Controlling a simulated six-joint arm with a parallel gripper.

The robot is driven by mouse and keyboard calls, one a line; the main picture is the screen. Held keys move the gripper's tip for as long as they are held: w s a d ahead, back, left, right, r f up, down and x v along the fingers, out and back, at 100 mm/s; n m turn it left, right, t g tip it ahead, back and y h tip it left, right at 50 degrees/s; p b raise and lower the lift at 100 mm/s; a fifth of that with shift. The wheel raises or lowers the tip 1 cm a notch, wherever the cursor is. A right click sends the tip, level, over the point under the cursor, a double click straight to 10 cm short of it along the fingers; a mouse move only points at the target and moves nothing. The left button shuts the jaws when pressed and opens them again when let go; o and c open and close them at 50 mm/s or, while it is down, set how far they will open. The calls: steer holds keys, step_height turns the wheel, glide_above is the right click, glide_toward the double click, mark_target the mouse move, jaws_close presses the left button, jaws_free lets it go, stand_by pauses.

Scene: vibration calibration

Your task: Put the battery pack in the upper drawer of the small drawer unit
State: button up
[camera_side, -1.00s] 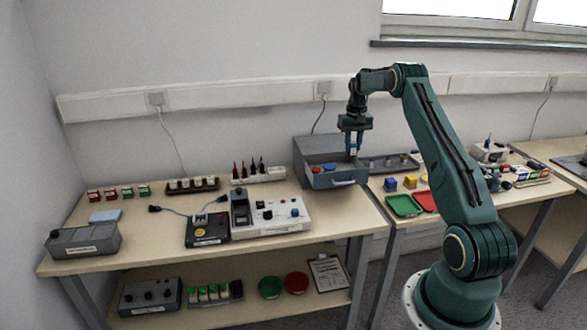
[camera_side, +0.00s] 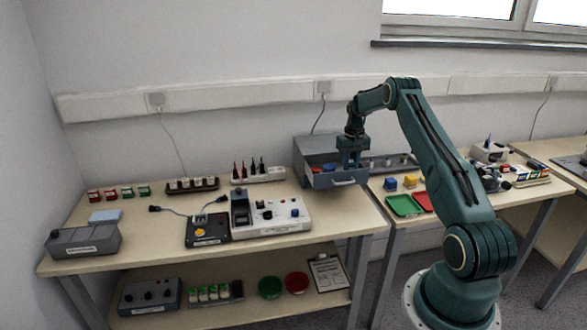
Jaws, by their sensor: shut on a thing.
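The small grey drawer unit (camera_side: 312,147) stands at the back right of the left bench. Its upper drawer (camera_side: 337,181) is pulled out towards the front, with a pale handle. A red item (camera_side: 316,169) and a blue item (camera_side: 328,167) lie in the drawer's left part. My gripper (camera_side: 349,166) points down into the drawer's right part. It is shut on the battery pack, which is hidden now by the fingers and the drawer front. I cannot tell whether the pack touches the drawer floor.
On the right bench are a grey tray (camera_side: 390,163), blue (camera_side: 390,184) and yellow (camera_side: 410,181) blocks, and a green tray (camera_side: 403,206).

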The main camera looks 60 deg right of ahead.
mark_target(351, 162)
steer(key=shift+f, duration=0.2)
steer(key=o, duration=1)
steer(key=shift+r, duration=0.1)
step_height(351, 162, up, 10)
steer(key=shift+r, duration=1.1)
